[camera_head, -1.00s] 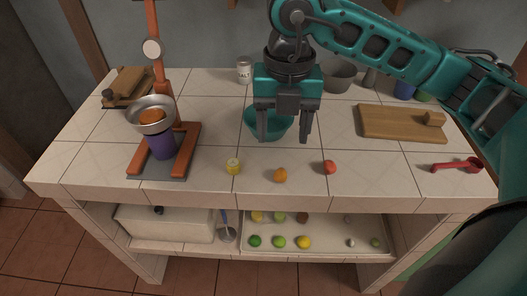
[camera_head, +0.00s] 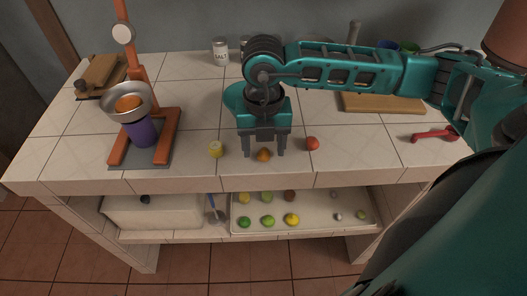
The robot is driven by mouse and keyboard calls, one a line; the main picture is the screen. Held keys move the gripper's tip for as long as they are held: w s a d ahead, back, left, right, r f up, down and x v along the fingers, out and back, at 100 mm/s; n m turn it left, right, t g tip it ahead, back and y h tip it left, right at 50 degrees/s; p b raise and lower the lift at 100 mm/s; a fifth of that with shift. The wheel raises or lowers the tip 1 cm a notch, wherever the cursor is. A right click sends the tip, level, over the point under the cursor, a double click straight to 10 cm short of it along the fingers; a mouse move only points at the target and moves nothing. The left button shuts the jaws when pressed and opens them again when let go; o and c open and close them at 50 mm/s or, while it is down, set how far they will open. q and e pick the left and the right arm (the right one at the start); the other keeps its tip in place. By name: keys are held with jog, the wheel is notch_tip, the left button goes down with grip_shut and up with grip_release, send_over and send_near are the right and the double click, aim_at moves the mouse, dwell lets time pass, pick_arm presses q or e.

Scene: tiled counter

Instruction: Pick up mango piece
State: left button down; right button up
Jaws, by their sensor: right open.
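A small orange piece (camera_head: 264,155), which looks like the mango piece, lies on the tiled counter (camera_head: 190,165) near its front edge. My right gripper (camera_head: 264,153) points down over it. Its two fingers are apart, one to the left and one to the right of the piece, and I cannot tell whether they touch it. My left gripper is not in view.
An orange stand (camera_head: 169,135) holds a metal bowl (camera_head: 142,113). A cutting board (camera_head: 385,103) lies at right.

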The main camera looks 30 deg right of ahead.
aim_at(263, 151)
jog(key=shift+f, duration=0.45)
jog(key=c, duration=1.1)
jog(key=shift+r, duration=0.15)
notch_tip(263, 151, up, 20)
jog(key=shift+f+p, duration=0.1)
jog(key=shift+p, duration=0.6)
